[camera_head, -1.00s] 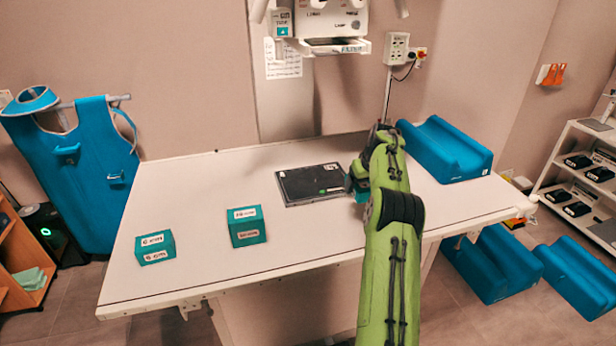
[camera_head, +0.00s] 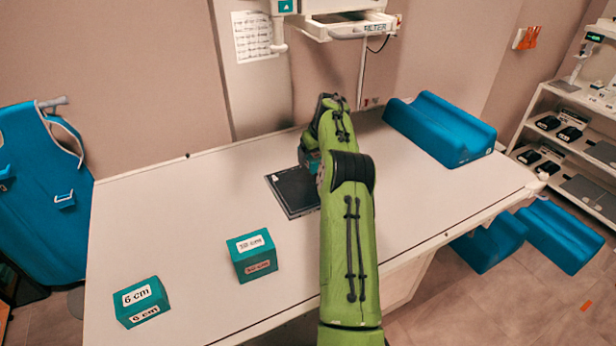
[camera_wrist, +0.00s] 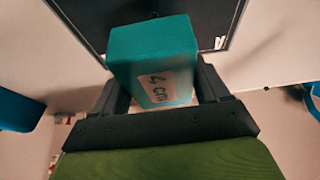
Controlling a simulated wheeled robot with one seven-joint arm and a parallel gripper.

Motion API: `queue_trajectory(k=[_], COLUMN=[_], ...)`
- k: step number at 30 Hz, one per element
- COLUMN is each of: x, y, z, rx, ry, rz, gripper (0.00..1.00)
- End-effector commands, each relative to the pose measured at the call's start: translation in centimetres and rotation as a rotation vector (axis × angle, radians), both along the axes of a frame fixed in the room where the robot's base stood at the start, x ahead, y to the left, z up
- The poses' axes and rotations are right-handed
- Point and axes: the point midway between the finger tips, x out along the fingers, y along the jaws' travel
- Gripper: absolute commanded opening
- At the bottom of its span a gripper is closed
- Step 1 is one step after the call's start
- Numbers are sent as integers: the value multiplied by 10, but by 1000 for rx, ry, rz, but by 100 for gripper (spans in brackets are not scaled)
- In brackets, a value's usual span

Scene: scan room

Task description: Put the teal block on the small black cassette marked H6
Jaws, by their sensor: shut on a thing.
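My gripper (camera_wrist: 158,88) is shut on a teal block (camera_wrist: 155,45) labelled "4 cm". In the head view the held block (camera_head: 312,161) is mostly hidden by my green arm. A flat black plate (camera_head: 291,192) lies on the table, left of my arm and partly covered by it. In the wrist view this black plate (camera_wrist: 90,18) lies beyond the block. I cannot tell whether the block touches it. No H6 mark is readable. Several small black items, one of them a dark item (camera_head: 549,122), sit on the shelf at the right, their labels too small to read.
Two other teal blocks stand on the white table (camera_head: 200,215): one marked 12 cm (camera_head: 252,256), one marked 6 cm (camera_head: 141,302). A blue cushion (camera_head: 440,128) lies at the table's back right. A white shelf (camera_head: 530,105) stands beyond, with blue cushions (camera_head: 565,236) on the floor.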

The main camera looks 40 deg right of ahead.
Motion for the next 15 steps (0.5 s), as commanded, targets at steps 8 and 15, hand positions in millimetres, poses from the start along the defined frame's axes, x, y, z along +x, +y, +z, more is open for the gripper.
queue_trajectory(k=[8,15], x=[0,0], y=[0,0], z=[-52,-77], rx=[2,-1], ry=[1,-2], rz=[1,0], gripper=[29,29])
